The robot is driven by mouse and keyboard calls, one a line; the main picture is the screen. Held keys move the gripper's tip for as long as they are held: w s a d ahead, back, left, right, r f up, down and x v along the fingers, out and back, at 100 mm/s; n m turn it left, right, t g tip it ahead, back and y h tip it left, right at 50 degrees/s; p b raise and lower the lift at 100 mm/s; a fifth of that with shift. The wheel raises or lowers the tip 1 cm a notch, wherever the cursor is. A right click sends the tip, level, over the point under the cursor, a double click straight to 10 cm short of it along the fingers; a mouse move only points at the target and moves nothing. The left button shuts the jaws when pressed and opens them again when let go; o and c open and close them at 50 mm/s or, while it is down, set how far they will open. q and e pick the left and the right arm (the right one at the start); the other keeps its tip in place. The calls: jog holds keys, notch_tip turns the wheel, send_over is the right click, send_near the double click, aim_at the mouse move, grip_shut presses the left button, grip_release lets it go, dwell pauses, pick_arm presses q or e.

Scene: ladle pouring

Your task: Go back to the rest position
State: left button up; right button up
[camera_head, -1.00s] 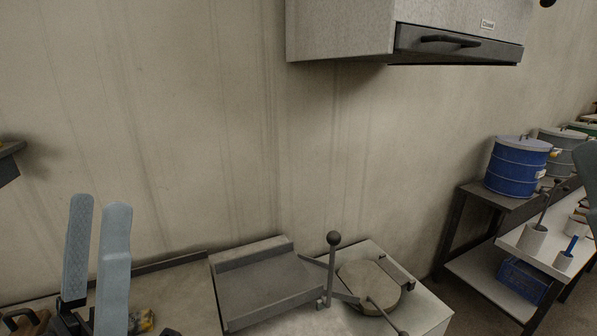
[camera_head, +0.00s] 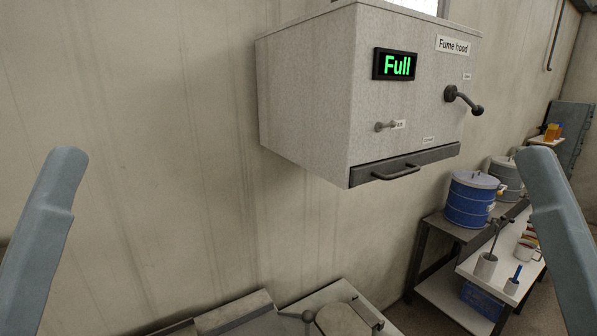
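A blue-grey part of my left arm stands upright at the left edge of the head view, and a mirrored part of my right arm stands at the right edge. The two are about level and far apart, with nothing touching either in view. The fingertips of both grippers are out of the picture, so whether they are open or shut does not show.
Below are a grey tray (camera_head: 235,312) and a round plate (camera_head: 342,321). A blue drum (camera_head: 470,200) stands on a dark bench at the right. The space between my arms is clear.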

pick_arm(q)
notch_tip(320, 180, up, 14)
jog(key=p, duration=1)
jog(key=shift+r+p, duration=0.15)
jog(key=shift+p, duration=0.15)
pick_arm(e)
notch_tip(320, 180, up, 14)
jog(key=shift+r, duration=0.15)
